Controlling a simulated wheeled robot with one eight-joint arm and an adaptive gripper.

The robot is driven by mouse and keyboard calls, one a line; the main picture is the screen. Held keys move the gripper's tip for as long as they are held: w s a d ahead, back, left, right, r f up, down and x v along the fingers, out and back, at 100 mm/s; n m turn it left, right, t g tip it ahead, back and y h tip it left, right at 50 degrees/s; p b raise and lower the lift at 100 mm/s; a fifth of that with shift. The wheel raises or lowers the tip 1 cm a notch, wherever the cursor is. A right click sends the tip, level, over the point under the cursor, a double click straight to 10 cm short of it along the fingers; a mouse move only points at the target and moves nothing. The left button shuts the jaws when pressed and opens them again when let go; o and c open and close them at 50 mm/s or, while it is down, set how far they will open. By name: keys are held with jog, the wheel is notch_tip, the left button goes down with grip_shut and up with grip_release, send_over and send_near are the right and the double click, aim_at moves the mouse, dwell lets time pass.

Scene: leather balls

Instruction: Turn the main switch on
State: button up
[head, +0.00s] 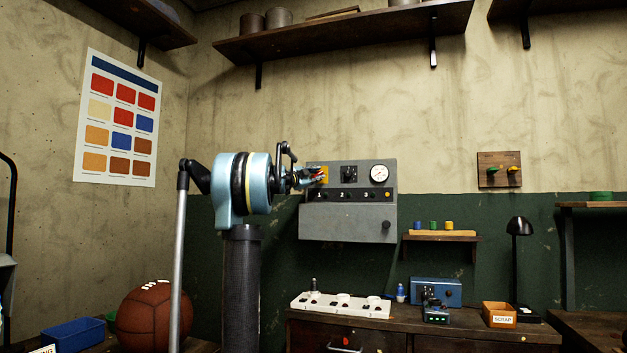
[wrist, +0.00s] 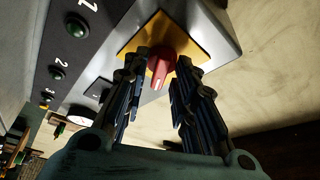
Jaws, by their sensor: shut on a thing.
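The main switch appears to be the red rotary knob (wrist: 161,64) on a yellow square plate (wrist: 150,33). It sits at the upper left of the grey control panel (head: 347,224) on the wall. In the head view the plate (head: 324,173) is partly hidden by my gripper (head: 315,176). In the wrist view the fingers of my gripper (wrist: 163,76) stand on either side of the knob and are shut on it. A small pale mark shows on the knob's near end in that view. I cannot tell whether the switch is on.
The panel also carries a black switch (head: 349,174), a round gauge (head: 379,173) and a numbered row of buttons (head: 345,196). Below is a bench with a white strip (head: 340,304) and a scrap box (head: 499,315). A shelf (head: 345,31) hangs above. A basketball (head: 141,317) is at lower left.

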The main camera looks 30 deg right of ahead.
jog(key=m, duration=0.3)
jog(key=m+g+y, duration=0.1)
jog(key=m, duration=0.2)
jog(key=shift+r+g+y, duration=0.1)
jog(key=shift+g+y, duration=0.2)
dwell(0.4)
jog(key=o, duration=0.7)
jog(key=v, duration=1.2)
